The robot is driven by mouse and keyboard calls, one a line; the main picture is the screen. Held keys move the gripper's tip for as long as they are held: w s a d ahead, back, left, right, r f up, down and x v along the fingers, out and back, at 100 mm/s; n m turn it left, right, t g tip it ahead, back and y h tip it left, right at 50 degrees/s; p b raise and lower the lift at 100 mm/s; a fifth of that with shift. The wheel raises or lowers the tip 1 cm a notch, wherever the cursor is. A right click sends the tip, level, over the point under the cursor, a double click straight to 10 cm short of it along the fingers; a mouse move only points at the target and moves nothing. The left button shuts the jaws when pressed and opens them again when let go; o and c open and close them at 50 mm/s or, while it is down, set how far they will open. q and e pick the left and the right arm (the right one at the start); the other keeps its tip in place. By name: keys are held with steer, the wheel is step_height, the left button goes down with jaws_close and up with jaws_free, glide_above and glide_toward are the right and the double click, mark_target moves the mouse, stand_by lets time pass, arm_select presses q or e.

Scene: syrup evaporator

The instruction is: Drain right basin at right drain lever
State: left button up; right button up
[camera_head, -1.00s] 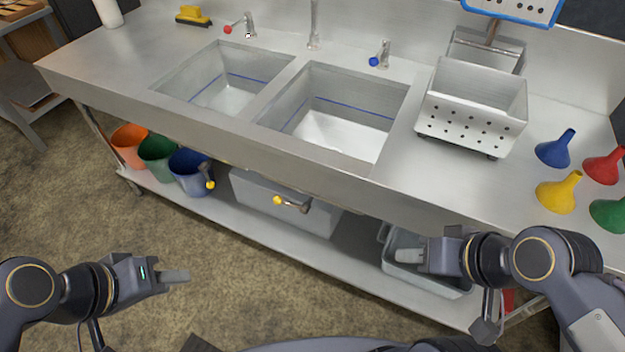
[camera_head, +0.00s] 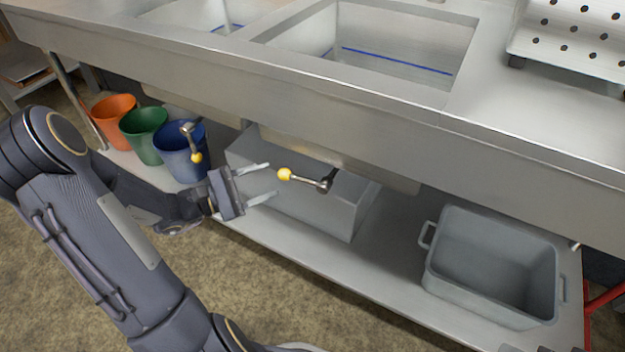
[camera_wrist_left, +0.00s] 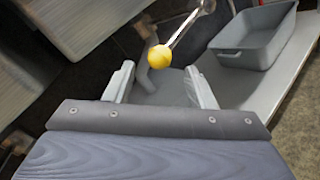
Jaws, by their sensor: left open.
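The right drain lever (camera_head: 308,180) is a metal rod with a yellow ball at its left end, under the counter below the right basin (camera_head: 395,48). My left gripper (camera_head: 268,182) is open and empty, just left of the yellow ball, with its fingers pointing at it. In the left wrist view the lever's yellow ball (camera_wrist_left: 159,56) lies ahead of and between the open fingers (camera_wrist_left: 160,86), apart from them. The left drain lever (camera_head: 192,142), also yellow-tipped, hangs in front of the blue bucket. The right gripper is out of view.
Orange (camera_head: 114,110), green (camera_head: 143,128) and blue (camera_head: 180,152) buckets stand on the lower shelf at left. A grey box (camera_head: 300,195) sits behind the lever. A grey tub (camera_head: 490,265) stands on the shelf at right. The counter's front edge (camera_head: 300,105) overhangs the lever.

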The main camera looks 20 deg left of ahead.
mark_target(304, 180)
arm_select(q)
steer(key=b+x, duration=0.2)
steer(key=x, duration=0.5)
steer(key=shift+w+d, duration=0.2)
steer(key=shift+r, duration=0.1)
jaws_close()
